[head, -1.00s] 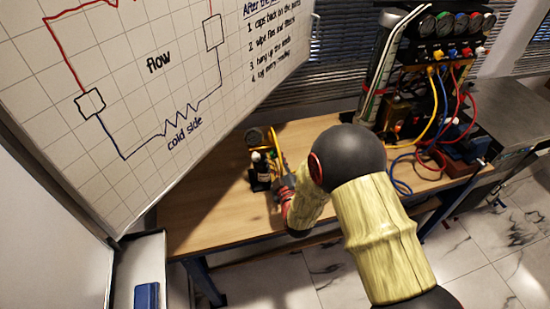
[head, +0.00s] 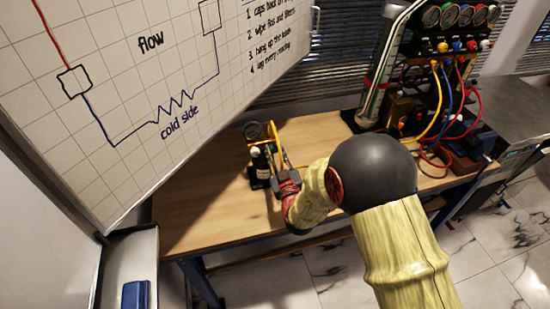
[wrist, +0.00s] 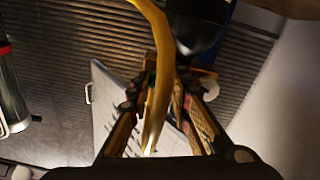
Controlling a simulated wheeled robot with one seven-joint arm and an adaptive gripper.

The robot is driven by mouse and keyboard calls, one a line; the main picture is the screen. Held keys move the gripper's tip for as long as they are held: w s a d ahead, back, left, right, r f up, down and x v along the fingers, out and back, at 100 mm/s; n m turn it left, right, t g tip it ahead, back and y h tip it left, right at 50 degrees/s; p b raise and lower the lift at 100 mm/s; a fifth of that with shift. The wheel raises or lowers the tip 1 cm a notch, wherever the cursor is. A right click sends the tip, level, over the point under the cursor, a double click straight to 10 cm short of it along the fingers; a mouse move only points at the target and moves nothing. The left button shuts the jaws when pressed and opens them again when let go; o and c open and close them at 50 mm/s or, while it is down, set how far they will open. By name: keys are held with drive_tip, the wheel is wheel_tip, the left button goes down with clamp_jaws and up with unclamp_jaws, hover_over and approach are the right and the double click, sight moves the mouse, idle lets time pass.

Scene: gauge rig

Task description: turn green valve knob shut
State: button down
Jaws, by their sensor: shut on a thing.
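The valve assembly on the wooden bench has a round gauge (head: 254,133), a dark labelled bottle (head: 259,171) and a curved yellow hose (head: 276,143). My gripper (head: 276,174) is at the right side of this assembly in the head view. In the wrist view, my gripper (wrist: 158,88) has its two fingers closed in around a small thing behind the yellow hose (wrist: 160,60). Only a small trace of green (wrist: 150,82) shows between the fingertips; the green valve knob is mostly hidden by the hose and fingers.
A whiteboard (head: 130,70) overhangs the left of the wooden bench (head: 205,205). A manifold with gauges and coloured hoses (head: 440,75) stands at the bench's right end. Bare bench top lies left of the assembly. A blue item (head: 136,295) sits at lower left.

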drive_tip(key=m+b, duration=0.5)
drive_tip(key=m, duration=0.1)
drive_tip(key=shift+f+m, duration=0.15)
drive_tip(key=shift+m, duration=0.15)
drive_tip(key=m+b, duration=0.3)
drive_tip(key=m, duration=0.2)
drive_tip(key=shift+b, duration=0.3)
drive_tip(key=shift+m, duration=0.3)
drive_tip(key=c, duration=1.7)
unclamp_jaws()
drive_tip(key=shift+o, duration=0.4)
drive_tip(key=v, duration=1.2)
